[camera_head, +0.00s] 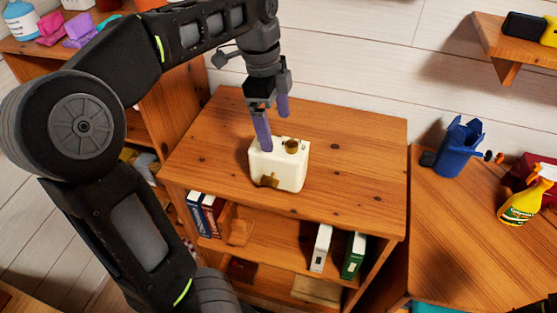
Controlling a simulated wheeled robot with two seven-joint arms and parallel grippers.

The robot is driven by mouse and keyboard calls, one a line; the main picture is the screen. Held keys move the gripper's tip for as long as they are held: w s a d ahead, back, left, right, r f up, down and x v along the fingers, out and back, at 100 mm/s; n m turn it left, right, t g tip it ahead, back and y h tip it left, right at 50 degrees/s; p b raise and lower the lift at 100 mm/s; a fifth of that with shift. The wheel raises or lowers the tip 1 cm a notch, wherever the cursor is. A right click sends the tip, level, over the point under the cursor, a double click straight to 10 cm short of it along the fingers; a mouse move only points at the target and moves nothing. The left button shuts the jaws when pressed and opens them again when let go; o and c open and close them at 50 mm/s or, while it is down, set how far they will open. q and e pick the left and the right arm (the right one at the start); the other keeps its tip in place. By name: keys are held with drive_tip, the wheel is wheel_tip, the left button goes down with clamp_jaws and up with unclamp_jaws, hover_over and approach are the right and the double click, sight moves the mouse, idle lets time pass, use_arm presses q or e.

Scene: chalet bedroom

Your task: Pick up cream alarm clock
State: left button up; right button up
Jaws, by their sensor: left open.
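The cream alarm clock (284,174) stands on the top of a wooden bookcase (350,146), near its middle front. It is a cream block with brown-gold parts on its top and lower front. My left gripper (272,128) reaches down over it from above and behind. Its purple fingers are apart and open. One finger is in front of the clock's upper left part in the picture; the other is behind its top right. I cannot tell whether either finger touches it. My right gripper is not in view.
The bookcase top around the clock is clear. Books (353,255) and binders stand on the shelves below. At right, a desk (460,235) holds a blue container (457,147) and a yellow spray bottle (524,198). A wall shelf (490,35) juts out at upper right.

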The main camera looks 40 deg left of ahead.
sight(278, 146)
use_arm(q)
drive_tip(key=shift+d+f, duration=0.2)
drive_tip(key=shift+f, duration=1)
drive_tip(key=shift+f, duration=0.15)
drive_tip(key=f, duration=0.5)
drive_tip(key=shift+w+d+p, duration=0.1)
drive_tip(key=shift+d+p, duration=0.15)
drive_tip(key=shift+p, duration=0.1)
drive_tip(key=shift+c, duration=0.5)
drive_tip(key=shift+r, duration=0.1)
clamp_jaws()
